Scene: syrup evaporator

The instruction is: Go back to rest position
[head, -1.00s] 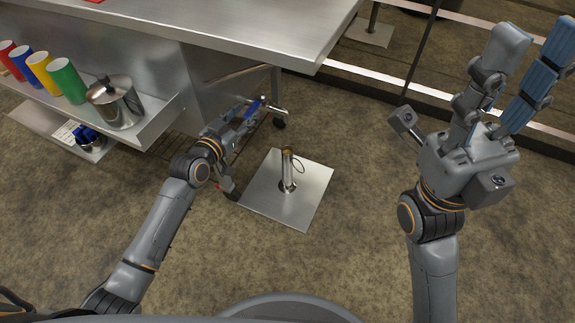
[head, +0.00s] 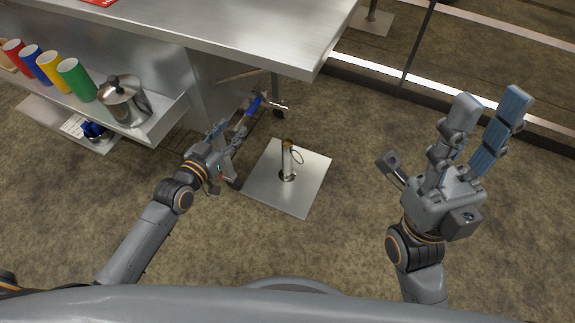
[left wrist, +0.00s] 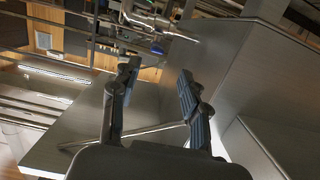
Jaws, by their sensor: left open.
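My left gripper (head: 228,131) is open beside the metal counter, left of the floor plate and post. Its two fingers also stand apart in the left wrist view (left wrist: 158,72), with nothing held between them. A blue-handled valve (head: 254,105) shows just beyond the fingers in the head view, apart from the grip in the left wrist view. My right gripper (head: 486,103) is open and empty over the floor at the right, its blue-padded fingers spread and pointing up the picture.
The steel counter (head: 235,27) fills the upper left. Its lower shelf (head: 166,119) holds a metal pot (head: 124,102) and several coloured cups, including a green one (head: 76,80). A post (head: 287,158) stands on a square floor plate (head: 308,195). Floor between the arms is otherwise clear.

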